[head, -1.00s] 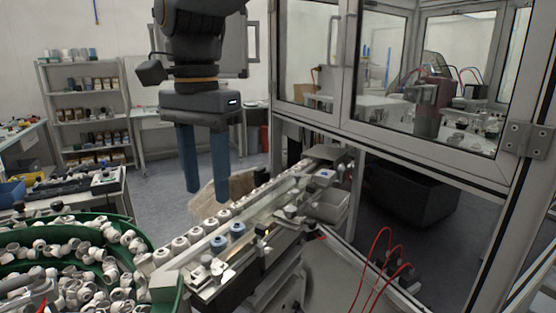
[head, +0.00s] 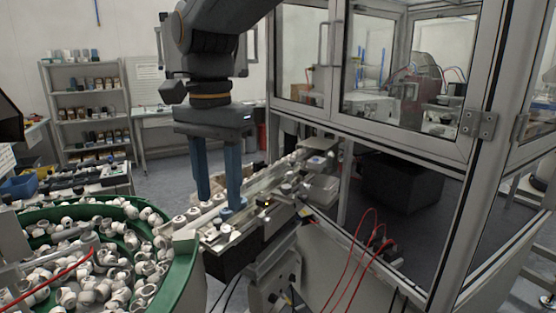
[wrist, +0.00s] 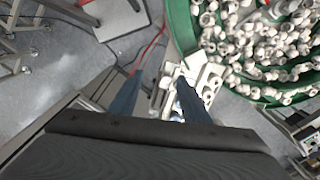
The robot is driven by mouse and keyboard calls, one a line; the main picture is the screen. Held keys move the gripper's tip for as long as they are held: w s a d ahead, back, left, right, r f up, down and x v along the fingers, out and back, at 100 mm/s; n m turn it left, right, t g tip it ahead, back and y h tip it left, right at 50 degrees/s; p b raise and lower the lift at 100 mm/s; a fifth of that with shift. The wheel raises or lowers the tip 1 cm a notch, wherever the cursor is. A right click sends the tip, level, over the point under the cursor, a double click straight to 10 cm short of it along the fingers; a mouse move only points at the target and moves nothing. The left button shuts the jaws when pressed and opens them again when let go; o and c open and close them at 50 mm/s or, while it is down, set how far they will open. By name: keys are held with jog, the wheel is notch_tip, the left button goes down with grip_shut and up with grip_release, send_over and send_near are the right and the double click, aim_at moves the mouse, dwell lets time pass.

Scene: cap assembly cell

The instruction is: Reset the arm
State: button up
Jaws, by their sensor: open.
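My gripper (head: 218,204) hangs downward in the head view with its two blue fingers apart and nothing seen between them. It is above the conveyor track (head: 262,192), near its front end. A blue cap (head: 230,213) shows on the track at the tip of the right finger; I cannot tell if they touch. Several white caps (head: 180,221) stand in a row beside the left finger. In the wrist view the gripper (wrist: 155,104) is also spread, with the white parts of the track (wrist: 200,75) near one finger and partly hidden by it.
A green feeder bowl (head: 186,262) full of white fittings fills the lower left. A glazed metal enclosure (head: 470,125) stands at the right, with red hoses (head: 372,250) below it. A shelf (head: 88,115) is at the back left. Open floor (head: 160,182) shows behind the track.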

jog(key=s+d+f+n, duration=0.1)
jog(key=d+f+n, duration=0.1)
jog(key=d+f, duration=1)
jog(key=s+d+f+n+t+b, duration=0.1)
jog(key=s+d+f+n, duration=0.1)
jog(key=d+f, duration=1.1)
jog(key=d+n, duration=0.1)
jog(key=d, duration=0.4)
jog(key=shift+s, duration=0.15)
jog(key=c, duration=0.3)
